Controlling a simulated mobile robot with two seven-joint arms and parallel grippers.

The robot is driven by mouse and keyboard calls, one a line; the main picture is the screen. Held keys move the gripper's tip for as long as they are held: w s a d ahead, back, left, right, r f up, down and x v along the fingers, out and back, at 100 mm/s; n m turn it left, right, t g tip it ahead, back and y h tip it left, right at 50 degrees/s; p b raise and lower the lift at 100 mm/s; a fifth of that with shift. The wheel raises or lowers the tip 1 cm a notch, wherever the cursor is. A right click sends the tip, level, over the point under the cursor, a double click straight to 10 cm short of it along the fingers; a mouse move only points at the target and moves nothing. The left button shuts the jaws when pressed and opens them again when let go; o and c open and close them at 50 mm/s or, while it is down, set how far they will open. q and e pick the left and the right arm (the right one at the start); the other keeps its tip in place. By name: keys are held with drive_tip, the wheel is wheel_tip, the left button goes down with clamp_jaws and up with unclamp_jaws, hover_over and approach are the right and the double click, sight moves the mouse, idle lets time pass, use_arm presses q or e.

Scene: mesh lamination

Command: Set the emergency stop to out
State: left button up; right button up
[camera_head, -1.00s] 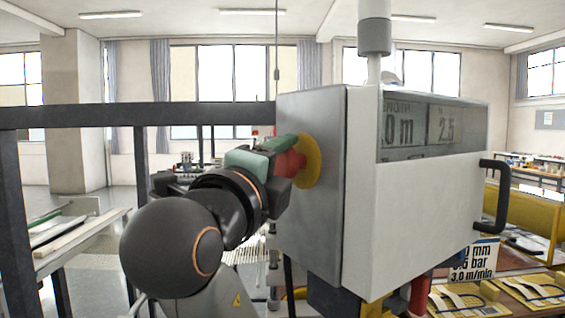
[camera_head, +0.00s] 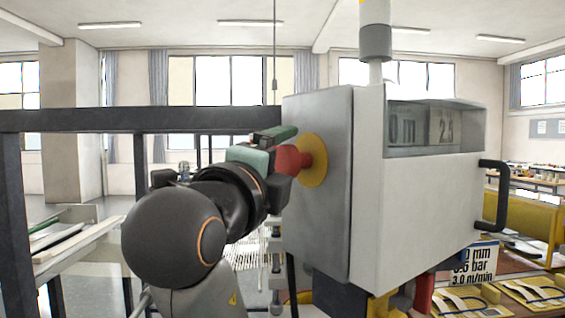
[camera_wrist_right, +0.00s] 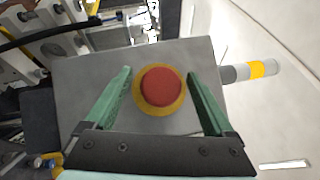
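The emergency stop is a red mushroom button (camera_head: 293,160) on a yellow disc (camera_head: 316,160), on the left side of the grey control box (camera_head: 320,220). The red head stands out from the disc; I cannot tell whether it is latched in or out. In the right wrist view the button (camera_wrist_right: 161,87) lies between the green fingers of my right gripper (camera_wrist_right: 160,95), with a gap on each side. My right gripper (camera_head: 270,145) is open in front of the button, its near finger partly covering the red head. My left gripper is not in view.
A dark rail frame (camera_head: 100,119) crosses behind my right arm on the left. A black handle (camera_head: 497,195) sticks out at the box's right. A sign (camera_head: 472,265) and yellow trays (camera_head: 535,290) are at the lower right. A pole (camera_head: 375,35) rises above the box.

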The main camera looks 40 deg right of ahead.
drive_tip(key=b+v, duration=0.3)
drive_tip(key=v, duration=0.9)
drive_tip(key=shift+s, duration=0.25)
drive_tip(key=shift+a, duration=0.15)
